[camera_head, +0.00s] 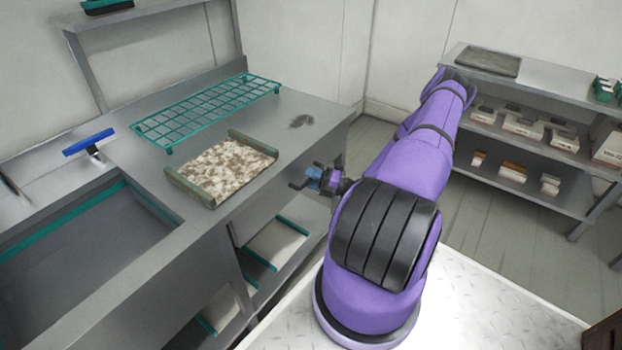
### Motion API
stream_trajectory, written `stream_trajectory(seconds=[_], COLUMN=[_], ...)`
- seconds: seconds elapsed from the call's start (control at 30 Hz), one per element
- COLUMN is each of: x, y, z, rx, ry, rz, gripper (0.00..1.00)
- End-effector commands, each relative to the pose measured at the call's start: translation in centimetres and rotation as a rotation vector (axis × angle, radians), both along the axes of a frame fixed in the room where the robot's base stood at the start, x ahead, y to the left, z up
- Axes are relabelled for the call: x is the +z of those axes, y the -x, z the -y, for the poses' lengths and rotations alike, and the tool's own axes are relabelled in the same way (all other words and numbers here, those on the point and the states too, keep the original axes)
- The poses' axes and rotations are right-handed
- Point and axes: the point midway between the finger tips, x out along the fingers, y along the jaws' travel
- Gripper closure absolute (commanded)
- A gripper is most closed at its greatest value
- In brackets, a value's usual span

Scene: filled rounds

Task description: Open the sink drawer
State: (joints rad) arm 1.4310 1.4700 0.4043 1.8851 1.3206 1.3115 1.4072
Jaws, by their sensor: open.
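The sink (85,235) is a grey basin with teal strips along its rim, set in the metal counter at the lower left. A blue-handled tap (88,142) stands behind it. The cabinet front (180,285) below the sink shows only at a steep angle, and I cannot make out a drawer or its handle there. My gripper (304,176) is open and looks empty. It is at the counter's front edge in the picture, right of the sink and of the speckled tray, and points left.
A speckled tray (178,183) with green ends and a teal wire rack (150,132) sit on the counter. Shelves below hold similar trays (288,225). A shelf unit (545,72) with small boxes stands at the right. Floor shows between counter and shelf unit.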

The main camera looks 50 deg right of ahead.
Motion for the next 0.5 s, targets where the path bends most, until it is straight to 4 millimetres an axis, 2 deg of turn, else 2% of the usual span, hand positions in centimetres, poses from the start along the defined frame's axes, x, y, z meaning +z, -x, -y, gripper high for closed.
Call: stream_trajectory(seconds=[0.3,0.37,0.5], x=[0.06,0.05,0.05], y=[-0.23,-0.22,-0.21], z=[-0.12,-0.11,-0.11], rx=[-0.001,-0.001,-0.001], ry=[0.000,0.000,0.000], rz=[0.000,0.000,0.000], gripper=[0.58,0.69,1.00])
